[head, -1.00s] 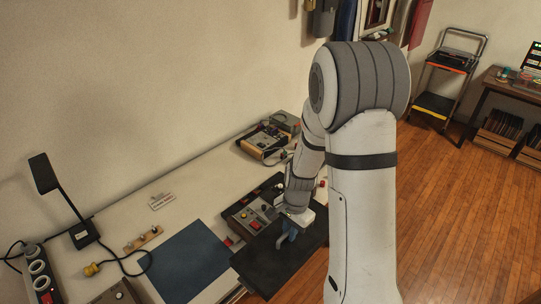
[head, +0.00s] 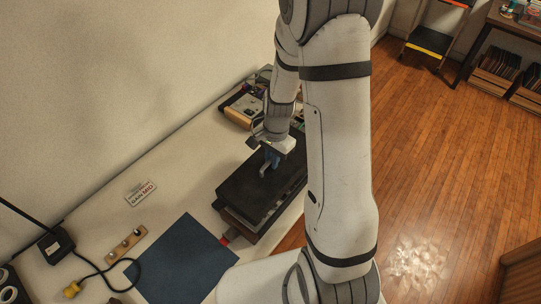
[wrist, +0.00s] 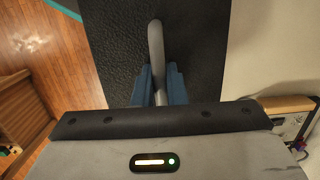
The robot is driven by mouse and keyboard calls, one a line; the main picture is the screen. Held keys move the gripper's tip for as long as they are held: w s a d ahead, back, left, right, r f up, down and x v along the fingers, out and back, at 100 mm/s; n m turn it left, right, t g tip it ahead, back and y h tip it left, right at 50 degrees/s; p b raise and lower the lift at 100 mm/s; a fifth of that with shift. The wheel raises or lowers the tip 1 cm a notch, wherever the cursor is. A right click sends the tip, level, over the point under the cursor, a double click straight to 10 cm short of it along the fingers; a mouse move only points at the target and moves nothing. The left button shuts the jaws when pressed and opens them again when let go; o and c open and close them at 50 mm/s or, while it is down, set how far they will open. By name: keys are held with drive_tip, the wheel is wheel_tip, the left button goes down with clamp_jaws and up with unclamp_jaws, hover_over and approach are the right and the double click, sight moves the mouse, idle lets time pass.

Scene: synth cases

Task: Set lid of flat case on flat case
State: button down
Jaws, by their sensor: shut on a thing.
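The lid of the flat case (head: 240,182) is a black rectangular panel with a grey handle (wrist: 155,42). My gripper (head: 269,162) is shut on this handle from above; its blue fingers also show in the wrist view (wrist: 159,86). The lid lies over the flat case (head: 238,224) and hides its inside. Only the near lower edge of the case shows below the lid. I cannot tell whether the lid touches the case all round. In the wrist view the black textured lid (wrist: 205,45) fills the middle.
A blue mat (head: 182,262) lies left of the case on the pale table. A yellow-sided device (head: 238,112) stands behind the case. A small sign (head: 141,193), a wooden strip (head: 126,245) and a cable with a yellow plug (head: 72,289) lie farther left.

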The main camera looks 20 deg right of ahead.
sight(272, 171)
drive_tip(key=shift+f, duration=0.1)
drive_tip(key=shift+f+b, duration=2.4)
drive_tip(key=shift+f, duration=0.4)
drive_tip(key=shift+a+f+b, duration=0.1)
drive_tip(key=shift+f+b, duration=0.95)
drive_tip(key=shift+f, duration=0.1)
drive_tip(key=c, duration=1.4)
unclamp_jaws()
drive_tip(key=shift+s, duration=0.1)
drive_tip(key=shift+w+d+r, duration=0.1)
drive_tip(key=shift+d+r, duration=0.05)
drive_tip(key=shift+r, duration=1.15)
drive_tip(key=shift+w+d+r, duration=0.1)
drive_tip(key=shift+r, duration=1.2)
drive_tip(key=shift+w+d+r, duration=0.1)
drive_tip(key=shift+d+r, duration=0.05)
drive_tip(key=shift+r, duration=1.15)
